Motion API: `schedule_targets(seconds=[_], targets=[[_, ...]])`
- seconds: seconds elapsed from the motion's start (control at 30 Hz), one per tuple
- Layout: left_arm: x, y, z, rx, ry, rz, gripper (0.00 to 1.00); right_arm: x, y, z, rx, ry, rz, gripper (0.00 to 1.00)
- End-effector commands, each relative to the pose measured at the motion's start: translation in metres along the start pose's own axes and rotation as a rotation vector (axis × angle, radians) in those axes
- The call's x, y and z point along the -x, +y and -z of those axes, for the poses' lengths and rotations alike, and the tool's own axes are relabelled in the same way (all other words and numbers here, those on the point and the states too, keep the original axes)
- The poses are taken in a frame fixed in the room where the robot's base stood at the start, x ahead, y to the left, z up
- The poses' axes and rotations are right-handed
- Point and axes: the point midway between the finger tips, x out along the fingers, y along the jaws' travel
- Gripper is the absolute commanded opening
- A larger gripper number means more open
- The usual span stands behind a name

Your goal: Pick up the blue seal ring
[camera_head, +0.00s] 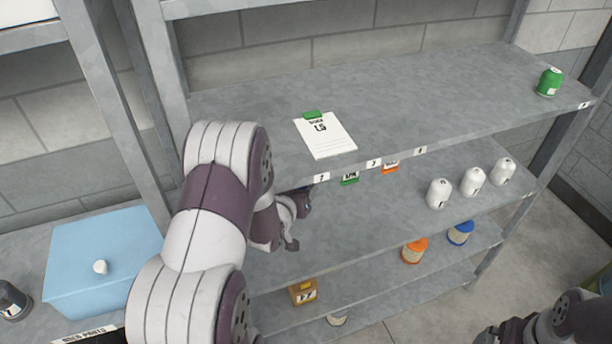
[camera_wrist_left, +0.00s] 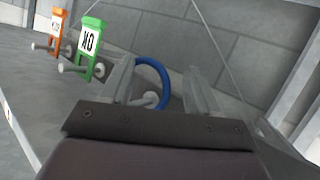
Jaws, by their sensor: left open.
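The blue seal ring (camera_wrist_left: 166,78) shows in the left wrist view as an upright loop around a pale peg (camera_wrist_left: 150,98), between the fingers of my left gripper (camera_wrist_left: 160,80). The fingers are open on either side of it. I cannot tell whether they touch it. In the head view my left gripper (camera_head: 292,215) reaches under the upper shelf, and I cannot make out the ring clearly there. Part of my right arm (camera_head: 550,325) shows at the bottom right; its jaws cannot be made out.
Green (camera_wrist_left: 90,37) and orange (camera_wrist_left: 57,28) tags with pegs stand beside the ring. The upper shelf (camera_head: 420,105) bears a paper sheet (camera_head: 327,137) and a green bottle (camera_head: 548,83). White bottles (camera_head: 438,194) stand on the shelf below. A blue box (camera_head: 105,255) sits at left.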

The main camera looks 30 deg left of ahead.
Motion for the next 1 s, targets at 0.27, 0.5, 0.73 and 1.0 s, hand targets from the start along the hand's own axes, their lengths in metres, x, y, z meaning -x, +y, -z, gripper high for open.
schedule_targets(seconds=[0.27, 0.5, 0.73, 1.0], targets=[[0.0, 0.0, 0.0, 0.0, 0.001, 0.0, 0.0, 0.0, 0.0, 0.0, 0.0, 0.0, 0.0, 1.0], [0.0, 0.0, 0.0, -0.001, 0.001, -0.001, 0.0, 0.0, 0.0, 0.0, 0.0, 0.0, 0.0, 1.0], [0.0, 0.0, 0.002, -0.001, 0.005, -0.001, 0.0, -0.007, 0.0, -0.001, 0.0, 0.0, 0.0, 1.0], [0.033, 0.028, -0.016, -0.001, 0.001, -0.006, 0.0, -0.024, 0.0, -0.003, 0.0, 0.0, 0.0, 1.0]])
